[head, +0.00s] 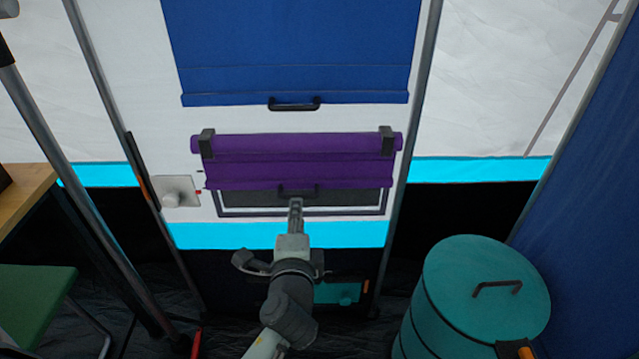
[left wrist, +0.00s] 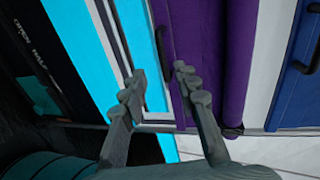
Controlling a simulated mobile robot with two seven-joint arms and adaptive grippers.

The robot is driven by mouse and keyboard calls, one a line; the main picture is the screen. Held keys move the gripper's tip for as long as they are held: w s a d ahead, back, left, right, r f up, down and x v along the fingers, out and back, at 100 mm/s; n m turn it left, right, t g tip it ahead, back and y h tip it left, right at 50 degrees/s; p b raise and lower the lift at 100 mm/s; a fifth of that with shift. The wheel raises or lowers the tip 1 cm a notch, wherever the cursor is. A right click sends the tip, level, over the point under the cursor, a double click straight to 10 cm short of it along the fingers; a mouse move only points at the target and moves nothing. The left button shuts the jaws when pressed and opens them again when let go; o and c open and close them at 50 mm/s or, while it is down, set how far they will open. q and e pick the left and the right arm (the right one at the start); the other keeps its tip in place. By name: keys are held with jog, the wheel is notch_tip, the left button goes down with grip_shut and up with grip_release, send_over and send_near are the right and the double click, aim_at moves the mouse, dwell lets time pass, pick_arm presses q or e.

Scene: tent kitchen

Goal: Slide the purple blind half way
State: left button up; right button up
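The purple blind (head: 297,168) hangs from its roll between two dark brackets. It covers the upper part of a framed window, and a strip of dark window (head: 350,200) shows below it. A small dark handle (head: 285,189) is on the blind's lower edge. My left gripper (head: 295,203) is in front of that handle and hides part of it. In the left wrist view the blind (left wrist: 203,60) is turned sideways. There the fingers of my left gripper (left wrist: 160,72) are apart, with the handle (left wrist: 167,45) just beyond the gap between them. My right gripper is not seen.
A blue blind (head: 295,50) with a dark handle hangs above. A teal barrel (head: 470,270) stands at lower right. A wooden table (head: 25,195) and green stool (head: 35,295) are at left. Metal poles flank the panel.

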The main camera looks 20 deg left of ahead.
aim_at(299, 197)
pick_arm(q)
jog(key=x, duration=0.7)
jog(key=shift+w+a+r, duration=0.1)
jog(key=shift+w, duration=0.2)
grip_shut()
